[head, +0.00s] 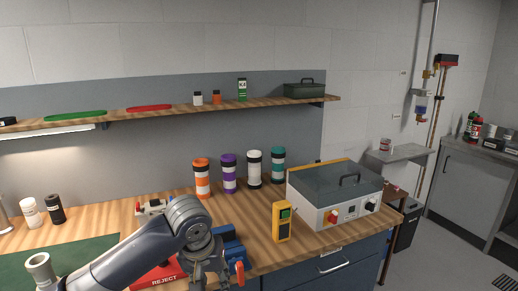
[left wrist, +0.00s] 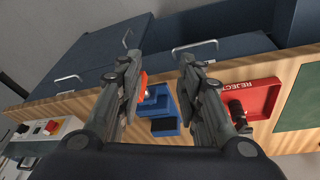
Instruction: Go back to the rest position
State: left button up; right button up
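My left gripper (head: 210,272) is at the bottom of the head view, over the front of the bench by the blue fixture (head: 233,250). In the left wrist view its two fingers (left wrist: 158,62) are spread apart with nothing held between them. The blue fixture (left wrist: 163,112), with an orange-red part, shows behind and between the fingers, apart from them as far as I can tell. My left arm partly hides the red REJECT tray (head: 160,276). My right gripper is not in view.
Orange, purple, white and teal banded tubes (head: 228,174) stand at the back of the bench. A grey-lidded machine (head: 330,190) and a yellow button box (head: 282,222) stand to the right. A dark cylindrical thing (left wrist: 238,112) is at the REJECT tray (left wrist: 262,97). A shelf (head: 150,113) runs above.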

pick_arm(q)
jog(key=w+f+h, duration=0.2)
jog(key=w+f, duration=0.2)
jog(key=f, duration=0.7)
jog(key=s+a+f, duration=0.2)
jog(key=f, duration=0.7)
jog(key=s+a+f+n, duration=0.1)
jog(key=s+a+f, duration=0.1)
jog(key=f, duration=0.7)
jog(key=s+a+f, duration=0.2)
jog(key=f, duration=0.8)
jog(key=s+a+f+m+y, duration=0.1)
jog(key=s+a+f, duration=0.1)
jog(key=s+f, duration=0.65)
jog(key=s+a+f+g+y, duration=0.15)
jog(key=s+f, duration=0.35)
jog(key=s, duration=0.7)
jog(key=s+a+f+m, duration=0.1)
jog(key=s+a+f, duration=0.2)
jog(key=s+f, duration=0.55)
jog(key=s+f+m+b, duration=0.1)
jog(key=s+f, duration=0.1)
jog(key=s, duration=1.4)
jog(key=shift+s+a+m+g, duration=0.3)
jog(key=shift+s+a+g, duration=0.05)
jog(key=shift+s+a, duration=0.05)
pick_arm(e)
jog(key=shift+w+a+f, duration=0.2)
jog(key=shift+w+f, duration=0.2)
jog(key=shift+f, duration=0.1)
